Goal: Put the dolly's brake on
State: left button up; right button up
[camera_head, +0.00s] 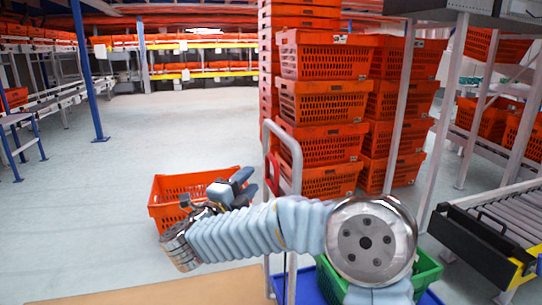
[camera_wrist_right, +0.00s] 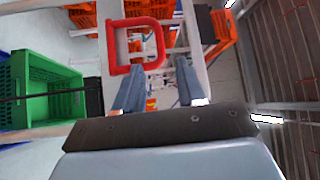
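The dolly shows in the head view as a silver upright handle frame (camera_head: 297,150) and a blue base (camera_head: 308,288) at the bottom. A red lever (camera_head: 274,170) is on the handle frame, partly hidden by it; in the right wrist view it is a red loop (camera_wrist_right: 158,40) on a pale post. My right gripper (camera_head: 243,184) points toward the lever from the left. In the right wrist view its two fingers (camera_wrist_right: 160,70) are apart, with the red loop at or beyond their tips. Contact cannot be told. My left gripper is out of view.
A green crate (camera_head: 428,270) stands on the blue base, partly behind my right arm. An orange tote (camera_head: 175,187) is left of the handle. Tall stacks of orange totes (camera_head: 325,100) stand behind. A roller conveyor (camera_head: 505,215) is at right. Floor at left is clear.

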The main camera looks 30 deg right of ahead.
aim_at(271, 156)
jog(key=p+x, duration=0.2)
jog(key=x, duration=1)
jog(key=shift+w+d, duration=0.1)
jog(key=shift+d, duration=0.05)
jog(key=shift+c, duration=0.5)
grip_shut()
